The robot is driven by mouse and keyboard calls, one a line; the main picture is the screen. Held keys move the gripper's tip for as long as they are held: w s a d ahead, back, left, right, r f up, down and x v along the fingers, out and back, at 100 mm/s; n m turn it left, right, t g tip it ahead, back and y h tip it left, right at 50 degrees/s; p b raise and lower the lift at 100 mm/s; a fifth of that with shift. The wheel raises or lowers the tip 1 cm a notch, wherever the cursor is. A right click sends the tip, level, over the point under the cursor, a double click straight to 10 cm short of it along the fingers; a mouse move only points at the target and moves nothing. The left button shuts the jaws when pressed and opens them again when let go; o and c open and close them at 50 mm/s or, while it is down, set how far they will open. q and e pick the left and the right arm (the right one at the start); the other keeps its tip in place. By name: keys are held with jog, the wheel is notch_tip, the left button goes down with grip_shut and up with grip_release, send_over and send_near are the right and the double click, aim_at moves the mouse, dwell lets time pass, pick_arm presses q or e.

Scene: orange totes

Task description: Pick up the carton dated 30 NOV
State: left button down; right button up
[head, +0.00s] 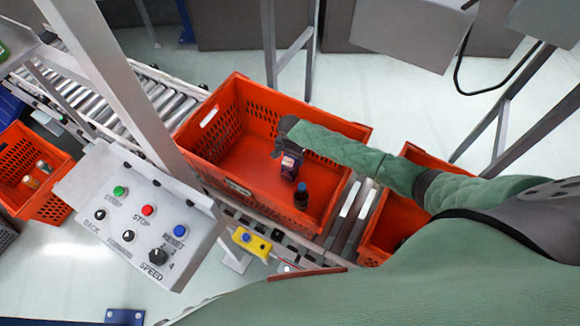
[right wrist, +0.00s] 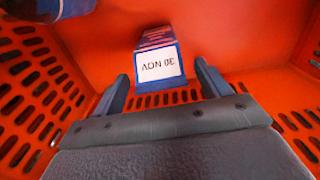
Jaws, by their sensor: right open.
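The carton (head: 290,170) stands in the middle orange tote (head: 350,128), partly hidden by my right gripper in the head view. In the right wrist view the carton (right wrist: 158,62) is red and blue, with a white label reading 30 NOV upside down. My right gripper (head: 287,148) is above the carton inside the tote. In the right wrist view the right gripper (right wrist: 162,74) is open, with a finger on each side of the carton's near end and visible gaps. It holds nothing. My left gripper is not in view.
The perforated tote walls surround both. A control panel (head: 135,215) and its post stand to the left. Another orange tote (head: 385,232) is at the right.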

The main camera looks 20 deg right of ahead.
grip_shut()
jog(key=shift+r, duration=0.1)
dwell(0.3)
